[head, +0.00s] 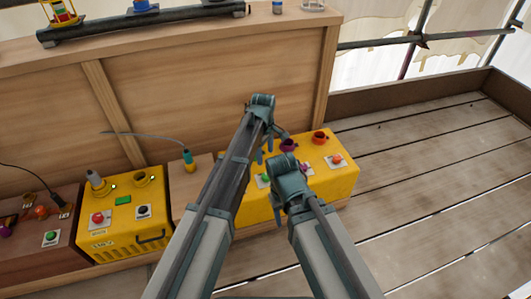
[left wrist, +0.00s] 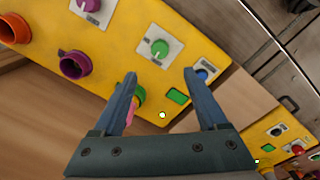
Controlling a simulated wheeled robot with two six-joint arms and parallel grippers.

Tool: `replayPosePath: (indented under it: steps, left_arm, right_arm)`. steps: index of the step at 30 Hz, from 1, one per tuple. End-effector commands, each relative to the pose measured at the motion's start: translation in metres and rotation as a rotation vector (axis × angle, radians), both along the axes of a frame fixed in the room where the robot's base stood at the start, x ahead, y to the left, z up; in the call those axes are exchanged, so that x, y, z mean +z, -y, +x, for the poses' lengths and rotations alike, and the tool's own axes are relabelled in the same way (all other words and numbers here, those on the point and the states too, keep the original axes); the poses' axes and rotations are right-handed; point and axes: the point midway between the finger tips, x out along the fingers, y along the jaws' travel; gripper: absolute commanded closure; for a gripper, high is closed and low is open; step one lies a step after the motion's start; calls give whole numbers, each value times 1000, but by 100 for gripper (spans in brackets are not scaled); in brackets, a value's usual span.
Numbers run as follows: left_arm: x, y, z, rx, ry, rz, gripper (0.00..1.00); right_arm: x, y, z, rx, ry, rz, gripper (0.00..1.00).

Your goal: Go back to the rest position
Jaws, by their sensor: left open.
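My left gripper (head: 264,155) hangs over the yellow panel box (head: 343,183) in the head view. In the left wrist view its two fingers (left wrist: 160,73) are spread apart, with nothing held between them. A green and pink item (left wrist: 137,97) shows beside the left finger, partly hidden by it; I cannot tell whether they touch. My right gripper (head: 279,200) is in front of the same box, below the left one; its jaws are too small and dark to read.
A second yellow box (head: 125,232) stands left, with a brown box (head: 50,250) beyond it. A teal-and-yellow tool (head: 188,160) with a cable stands between the yellow boxes. A wooden back wall (head: 180,105) rises behind. Planked floor (head: 430,170) lies open to the right.

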Motion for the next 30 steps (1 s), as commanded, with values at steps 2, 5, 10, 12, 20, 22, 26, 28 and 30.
replayPosePath:
  steps: [2,5,10,12,20,22,26,28,30]
  left_arm:
    - [14,0,0,0,0,0,25]
    - [18,-1,-1,0,0,0,25]
    - [18,-1,-1,0,0,0,25]
    - [18,-1,-1,0,0,0,25]
    - [18,0,-1,0,0,0,25]
    - [18,-3,-4,-9,0,0,25]
    - [18,-30,-30,-113,7,8,25]
    - [18,-54,-56,-226,13,15,25]
    - [18,-79,-83,-355,20,24,25]
  right_arm:
    - [14,0,0,2,0,0,50]
    - [19,0,0,3,0,0,50]
    - [18,0,0,3,0,0,50]
    - [18,0,0,3,0,0,50]
    - [18,0,0,3,0,0,50]
    - [18,0,0,3,0,0,50]
    - [18,0,0,3,0,0,50]
    - [18,0,0,3,0,0,50]
    - [18,0,0,3,0,0,50]
